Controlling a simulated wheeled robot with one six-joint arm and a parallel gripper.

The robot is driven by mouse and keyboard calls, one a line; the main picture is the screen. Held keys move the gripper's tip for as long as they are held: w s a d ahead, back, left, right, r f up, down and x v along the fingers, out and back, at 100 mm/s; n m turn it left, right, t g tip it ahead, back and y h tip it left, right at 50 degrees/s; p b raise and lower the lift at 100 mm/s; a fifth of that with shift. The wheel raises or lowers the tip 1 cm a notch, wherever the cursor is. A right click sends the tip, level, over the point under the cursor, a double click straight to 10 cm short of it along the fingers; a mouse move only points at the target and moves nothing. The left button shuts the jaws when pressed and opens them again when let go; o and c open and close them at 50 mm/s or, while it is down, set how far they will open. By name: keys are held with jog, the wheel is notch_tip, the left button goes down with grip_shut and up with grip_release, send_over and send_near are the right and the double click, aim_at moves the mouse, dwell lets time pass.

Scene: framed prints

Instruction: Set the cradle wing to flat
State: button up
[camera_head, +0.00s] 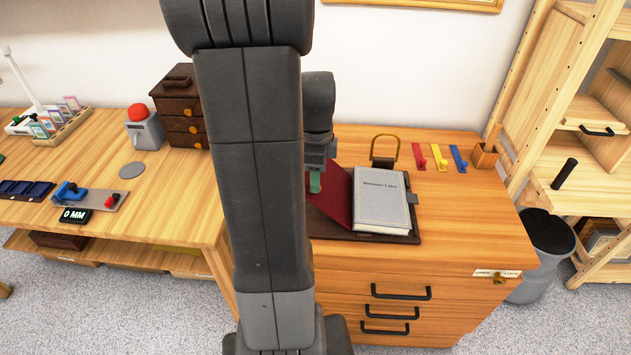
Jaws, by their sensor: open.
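A grey book (381,199) lies on a dark brown cradle base (385,238) on top of the drawer cabinet. A red wing-like panel (338,200) adjoins the book's left side and looks tilted; its exact angle is hard to tell. A small grey tab (412,198) sits at the right edge of the book. My arm hides the panel's left edge.
A brass loop stand (384,152) is behind the book. Red, yellow and blue tags (441,158) lie at the back right beside a small wooden cup (484,155). The cabinet's front right top is clear. A left table (150,185) holds a small brown chest (180,112).

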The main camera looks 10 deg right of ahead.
jog(key=shift+f, duration=1.3)
jog(key=shift+s, duration=0.1)
grip_shut()
